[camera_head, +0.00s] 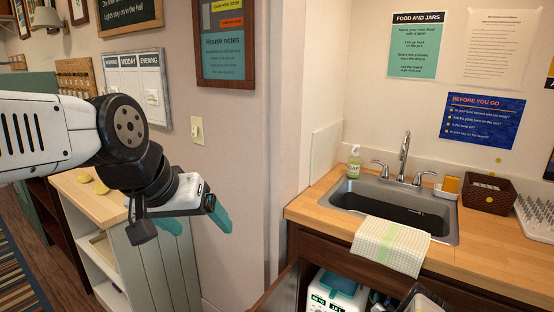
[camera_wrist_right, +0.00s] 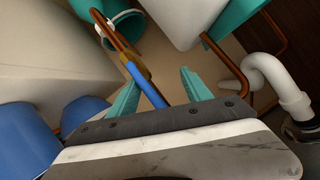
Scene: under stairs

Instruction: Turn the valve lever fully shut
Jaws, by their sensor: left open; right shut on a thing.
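The valve lever (camera_wrist_right: 149,88) is a blue bar in the right wrist view. It runs from a brass valve body (camera_wrist_right: 138,66) on a copper pipe down toward my gripper. In the head view my left gripper (camera_head: 197,223) is open and empty, in front of the wall and low cabinet. The valve does not show in the head view.
In the right wrist view, a white drain pipe (camera_wrist_right: 268,72) and a second copper pipe stand right, blue containers (camera_wrist_right: 83,115) left, and a teal bucket (camera_wrist_right: 122,35) behind. The head view shows the sink (camera_head: 395,200) above the open cupboard, with a towel (camera_head: 390,245) over its front.

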